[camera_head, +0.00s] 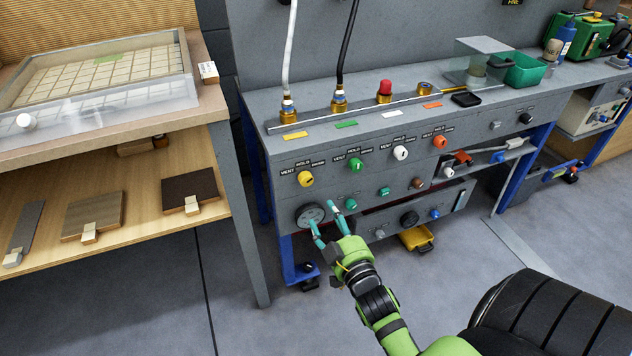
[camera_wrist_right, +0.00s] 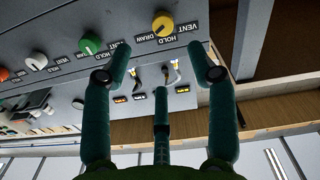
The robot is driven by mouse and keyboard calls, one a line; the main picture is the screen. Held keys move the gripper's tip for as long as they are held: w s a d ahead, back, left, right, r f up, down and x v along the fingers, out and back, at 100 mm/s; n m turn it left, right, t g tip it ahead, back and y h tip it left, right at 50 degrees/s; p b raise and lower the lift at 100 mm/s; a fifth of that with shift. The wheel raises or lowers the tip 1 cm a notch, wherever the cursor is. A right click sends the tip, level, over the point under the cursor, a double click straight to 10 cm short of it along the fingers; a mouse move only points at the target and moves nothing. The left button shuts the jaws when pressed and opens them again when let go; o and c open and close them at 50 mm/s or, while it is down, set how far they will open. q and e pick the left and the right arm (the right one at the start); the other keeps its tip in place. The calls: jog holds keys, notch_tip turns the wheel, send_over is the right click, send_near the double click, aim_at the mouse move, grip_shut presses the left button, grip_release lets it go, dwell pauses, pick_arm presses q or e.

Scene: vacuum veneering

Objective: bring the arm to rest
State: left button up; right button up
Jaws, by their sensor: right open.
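My right gripper (camera_head: 322,214) has teal fingers and reaches up from the bottom of the head view on its green and black arm. It is open, with its fingers spread and nothing between them. In the head view its tips overlap the panel's lower part, near the round gauge (camera_head: 310,215) and a small green button (camera_head: 351,204). I cannot tell whether a tip touches the panel. The right wrist view shows the open fingers (camera_wrist_right: 159,52) with the yellow knob (camera_wrist_right: 163,26) and green knob (camera_wrist_right: 90,43) beyond them. My left gripper is not in view.
The grey bench (camera_head: 400,88) carries hose fittings, a red button (camera_head: 384,88) and a green bin (camera_head: 524,70). A wooden table (camera_head: 212,104) stands left, with veneer pieces on its lower shelf (camera_head: 150,228). A yellow container (camera_head: 417,238) sits under the panel. Floor (camera_head: 150,310) is clear at lower left.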

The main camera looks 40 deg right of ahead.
jog(key=s+a+f+g+y, duration=0.1)
jog(key=s+a+f+g, duration=0.3)
jog(key=f, duration=0.6)
jog(key=s+a+f+n+g+y, duration=0.1)
jog(key=s+a+f+g+y, duration=0.2)
jog(key=f, duration=0.8)
jog(key=s+a+f+g, duration=0.4)
jog(key=s+f, duration=0.1)
jog(key=f, duration=0.5)
jog(key=s+a+f+g, duration=0.25)
jog(key=s+f, duration=0.35)
jog(key=s, duration=0.4)
pick_arm(q)
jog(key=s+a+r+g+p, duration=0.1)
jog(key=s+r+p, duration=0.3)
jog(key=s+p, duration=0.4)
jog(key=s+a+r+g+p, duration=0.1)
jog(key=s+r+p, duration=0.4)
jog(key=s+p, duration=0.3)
jog(key=p, duration=0.3)
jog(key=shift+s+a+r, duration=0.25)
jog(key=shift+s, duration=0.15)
pick_arm(e)
jog(key=s+d+r+g, duration=0.3)
jog(key=s+r, duration=0.7)
jog(key=s, duration=0.5)
jog(key=shift+s+n, duration=0.15)
jog(key=shift+n, duration=0.15)
